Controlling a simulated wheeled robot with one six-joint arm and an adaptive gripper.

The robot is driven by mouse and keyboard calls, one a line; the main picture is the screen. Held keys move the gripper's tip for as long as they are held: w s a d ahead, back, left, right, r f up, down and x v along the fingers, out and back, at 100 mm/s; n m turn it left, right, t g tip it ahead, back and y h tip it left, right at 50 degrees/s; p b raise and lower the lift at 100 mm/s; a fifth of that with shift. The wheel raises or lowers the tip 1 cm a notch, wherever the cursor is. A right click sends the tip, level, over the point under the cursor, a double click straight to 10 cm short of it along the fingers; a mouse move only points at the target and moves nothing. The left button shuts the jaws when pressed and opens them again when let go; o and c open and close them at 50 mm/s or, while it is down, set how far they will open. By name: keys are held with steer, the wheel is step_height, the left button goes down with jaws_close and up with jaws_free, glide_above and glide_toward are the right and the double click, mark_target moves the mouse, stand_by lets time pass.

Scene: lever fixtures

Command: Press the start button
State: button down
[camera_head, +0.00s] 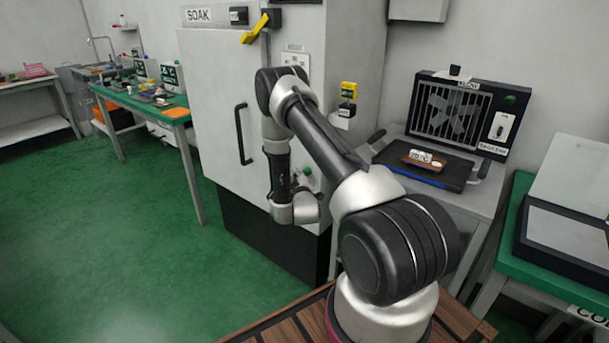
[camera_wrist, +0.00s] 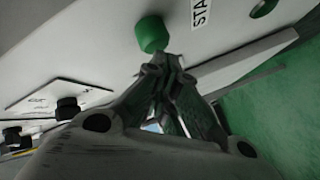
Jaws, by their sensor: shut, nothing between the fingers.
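The green start button (camera_wrist: 151,33) stands out from a pale panel in the wrist view, beside a label (camera_wrist: 201,12) reading "STA", cut off by the frame edge. In the head view a small green button (camera_head: 306,171) shows on the side of the grey cabinet. My gripper (camera_wrist: 160,65) is shut and empty in the wrist view. Its fingertips are right by the button's near end; I cannot tell whether they touch it. In the head view my arm's wrist is beside the cabinet's lower front, and the fingers are not clearly visible.
The tall cabinet (camera_head: 215,110) marked "SOAK" has a black door handle (camera_head: 242,134) and a yellow lever (camera_head: 255,28). Black knobs (camera_wrist: 68,108) sit on the panel at left in the wrist view. A bench with a fan unit (camera_head: 455,110) stands right. Green floor is open at left.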

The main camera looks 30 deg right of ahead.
steer(key=shift+s+a, duration=0.15)
steer(key=shift+a, duration=0.25)
steer(key=shift+a, duration=0.1)
steer(key=shift+s+a, duration=0.3)
steer(key=shift+a, duration=0.45)
steer(key=shift+s+a, duration=0.25)
steer(key=shift+a, duration=0.5)
steer(key=shift+s+a, duration=0.3)
steer(key=shift+a, duration=0.45)
